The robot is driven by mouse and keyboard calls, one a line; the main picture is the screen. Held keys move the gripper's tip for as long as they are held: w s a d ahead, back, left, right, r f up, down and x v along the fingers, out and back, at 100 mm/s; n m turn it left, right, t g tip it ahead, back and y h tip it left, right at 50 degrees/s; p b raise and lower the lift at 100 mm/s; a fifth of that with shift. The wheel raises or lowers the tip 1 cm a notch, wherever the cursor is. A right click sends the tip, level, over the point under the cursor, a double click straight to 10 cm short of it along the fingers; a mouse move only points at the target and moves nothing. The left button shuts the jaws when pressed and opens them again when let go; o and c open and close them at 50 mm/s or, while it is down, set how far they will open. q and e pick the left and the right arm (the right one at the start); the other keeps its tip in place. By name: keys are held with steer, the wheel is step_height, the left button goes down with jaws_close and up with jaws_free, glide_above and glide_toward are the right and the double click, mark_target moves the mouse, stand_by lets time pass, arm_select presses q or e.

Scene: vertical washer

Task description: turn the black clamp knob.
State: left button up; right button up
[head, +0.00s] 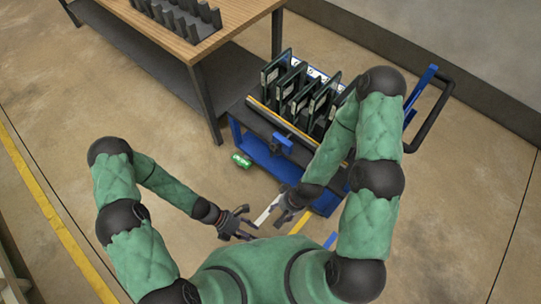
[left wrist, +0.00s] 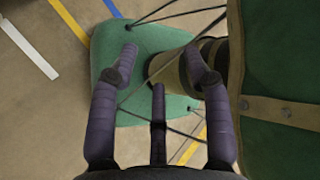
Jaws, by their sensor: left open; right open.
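I cannot make out a black clamp knob for certain in either view. A small blue clamp-like part (head: 283,143) sits on the front side of the blue cart (head: 236,132); any knob on it is too small to tell. My left gripper (head: 245,226) is open and empty, low in front of my body and apart from the cart. Its open fingers also show in the left wrist view (left wrist: 159,62), with nothing between them but my own green covering behind. My right gripper (head: 284,212) is open, close to the left one, near the cart's lower front.
Several dark upright plates (head: 296,85) stand in a rack on the cart, which has a black push handle (head: 432,120) at right. A green object (head: 241,160) is beside the cart's left side. A wooden table (head: 230,14) stands behind.

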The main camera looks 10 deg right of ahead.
arm_select(q)
steer(key=w+d+n+t+h, duration=0.25)
steer(key=w+d+n, duration=0.2)
steer(key=n, duration=0.35)
steer(key=n+t+h, duration=0.3)
steer(key=n+t, duration=1.1)
steer(key=n, duration=1.2)
glide_toward(272, 154)
steer(key=shift+y, duration=0.25)
steer(key=b+x, duration=0.2)
steer(key=x, duration=0.7)
steer(key=shift+s+r, duration=0.1)
jaws_close()
